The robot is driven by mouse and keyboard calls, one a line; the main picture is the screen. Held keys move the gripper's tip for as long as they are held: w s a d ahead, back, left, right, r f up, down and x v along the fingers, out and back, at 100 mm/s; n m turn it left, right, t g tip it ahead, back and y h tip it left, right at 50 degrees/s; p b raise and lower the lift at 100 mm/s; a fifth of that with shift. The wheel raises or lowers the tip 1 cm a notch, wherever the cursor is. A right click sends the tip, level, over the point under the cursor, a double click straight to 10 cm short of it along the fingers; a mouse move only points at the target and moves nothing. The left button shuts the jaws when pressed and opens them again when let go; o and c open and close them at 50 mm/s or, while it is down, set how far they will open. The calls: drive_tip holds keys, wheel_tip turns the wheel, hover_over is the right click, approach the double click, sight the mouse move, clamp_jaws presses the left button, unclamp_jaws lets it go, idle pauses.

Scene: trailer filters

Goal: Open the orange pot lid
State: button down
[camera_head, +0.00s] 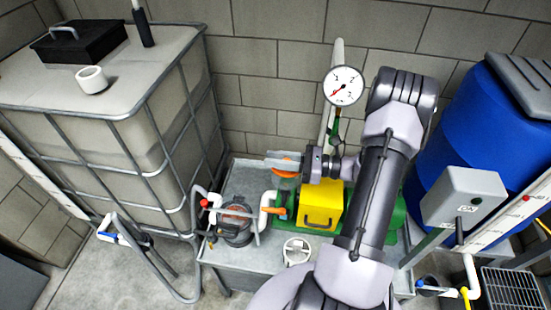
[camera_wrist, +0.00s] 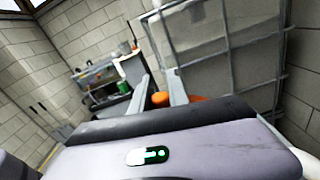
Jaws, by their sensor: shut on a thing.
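The orange lid (camera_head: 286,168) is held up behind and to the right of the pot, clear of it. My gripper (camera_head: 281,158) is shut on the lid, its fingers pointing left. In the wrist view the lid (camera_wrist: 160,99) shows between the two fingers (camera_wrist: 157,90) and past the right one. The pot (camera_head: 237,222) is dark grey and stands upright on the grey bench at the left, with its top uncovered. Its inside looks brownish, but details are too small to tell. Part of the lid is hidden by my fingers.
A yellow box (camera_head: 321,205) on a green pump stands right of the pot. A white pipe (camera_head: 266,209) and a red-handled valve (camera_head: 204,203) flank the pot. A pressure gauge (camera_head: 343,86) rises behind. A caged tank (camera_head: 100,140) stands left, a blue barrel (camera_head: 470,130) right.

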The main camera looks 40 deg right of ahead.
drive_tip(key=m+p, duration=0.1)
drive_tip(key=d+r+m+p, duration=0.1)
drive_tip(key=shift+w+r+m, duration=0.3)
drive_tip(key=shift+w, duration=0.1)
drive_tip(key=shift+w+d+r+m+p, duration=0.3)
drive_tip(key=shift+m+p, duration=0.25)
drive_tip(key=shift+m, duration=0.25)
drive_tip(key=c, duration=1.3)
unclamp_jaws()
drive_tip(key=shift+o, duration=0.2)
drive_tip(key=shift+s+d, duration=0.15)
